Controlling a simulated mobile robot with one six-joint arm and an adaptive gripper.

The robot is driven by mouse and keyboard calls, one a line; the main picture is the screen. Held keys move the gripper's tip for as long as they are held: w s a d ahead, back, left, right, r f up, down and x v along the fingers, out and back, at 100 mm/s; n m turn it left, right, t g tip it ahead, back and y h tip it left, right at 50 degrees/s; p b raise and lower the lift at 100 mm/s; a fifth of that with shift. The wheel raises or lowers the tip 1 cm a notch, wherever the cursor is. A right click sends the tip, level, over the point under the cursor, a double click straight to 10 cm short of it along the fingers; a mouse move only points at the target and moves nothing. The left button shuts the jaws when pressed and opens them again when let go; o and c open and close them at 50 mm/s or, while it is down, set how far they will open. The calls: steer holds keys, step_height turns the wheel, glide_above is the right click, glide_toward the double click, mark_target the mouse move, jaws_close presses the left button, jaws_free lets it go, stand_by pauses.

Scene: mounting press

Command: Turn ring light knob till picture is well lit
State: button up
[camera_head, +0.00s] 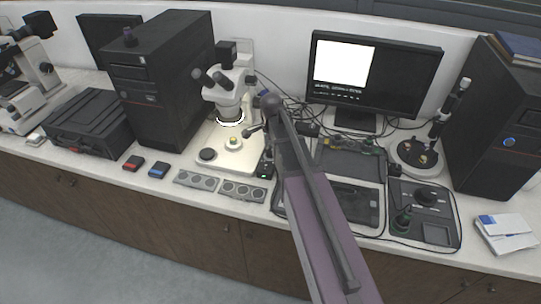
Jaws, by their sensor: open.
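A white stereo microscope (232,84) stands left of centre on its pale base (213,143). Its ring light (230,122) glows bright white under the head. The monitor (402,79) at the back shows a picture area (341,64) that is plain white, with no detail. A small dark box (265,170) with a greenish spot lies beside the base's right edge; I cannot make out a knob on it. My arm rises from the bottom and ends near the microscope's right side.
A black computer tower (160,80) stands left of the microscope. Grey button panels (242,191) lie in front of it. A keyboard-like dark unit (355,200), a soldering-type station (425,210), cables and another tower (495,120) crowd the right. The floor in front is clear.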

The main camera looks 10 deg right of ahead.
steer(key=shift+f+b, duration=0.9)
steer(key=shift+f, duration=0.3)
jaws_close()
